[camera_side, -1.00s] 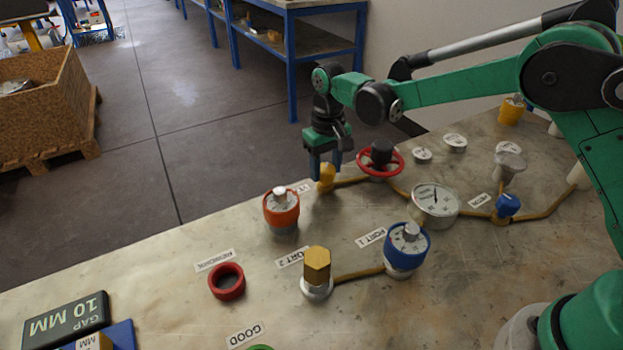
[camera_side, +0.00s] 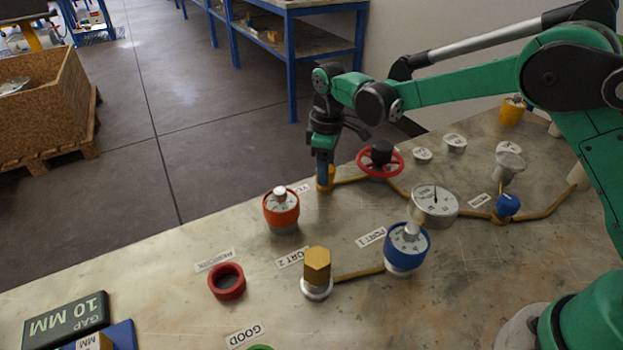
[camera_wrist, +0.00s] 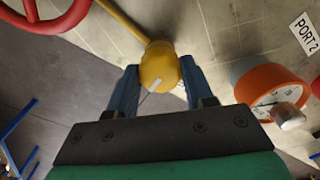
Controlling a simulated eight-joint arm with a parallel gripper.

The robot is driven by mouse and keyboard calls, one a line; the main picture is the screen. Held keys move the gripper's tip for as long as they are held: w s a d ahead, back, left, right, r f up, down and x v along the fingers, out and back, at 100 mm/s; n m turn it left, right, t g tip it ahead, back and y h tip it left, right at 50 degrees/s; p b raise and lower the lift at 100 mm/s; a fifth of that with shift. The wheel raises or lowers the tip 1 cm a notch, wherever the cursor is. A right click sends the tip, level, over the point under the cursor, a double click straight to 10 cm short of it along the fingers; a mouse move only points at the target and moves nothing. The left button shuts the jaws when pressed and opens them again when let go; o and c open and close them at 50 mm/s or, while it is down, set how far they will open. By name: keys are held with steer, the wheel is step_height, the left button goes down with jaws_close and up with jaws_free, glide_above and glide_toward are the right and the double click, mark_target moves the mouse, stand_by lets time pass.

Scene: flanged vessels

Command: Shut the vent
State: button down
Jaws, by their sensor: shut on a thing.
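The vent is a small yellow knob (camera_side: 326,187) at the far edge of the bench, at the end of a brass pipe. A partly hidden white label (camera_side: 305,189) beside it starts with "VE". My gripper (camera_side: 325,178) points down over the knob and mostly covers it in the side view. In the wrist view, the knob (camera_wrist: 160,66) sits between my two blue fingers (camera_wrist: 158,82), which are shut on its sides. A pale mark shows on its face, pointing down and left.
An orange dial (camera_side: 281,208) stands close to the vent, and a red handwheel (camera_side: 380,163) is on its other side. A pressure gauge (camera_side: 435,204), a blue dial (camera_side: 408,245), a brass hex fitting (camera_side: 317,265) and a red ring (camera_side: 227,281) stand nearer.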

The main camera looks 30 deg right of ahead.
stand_by(0.3)
steer(key=shift+c, duration=1.7)
jaws_free()
steer(key=shift+r, duration=0.1)
steer(key=shift+r, duration=2.75)
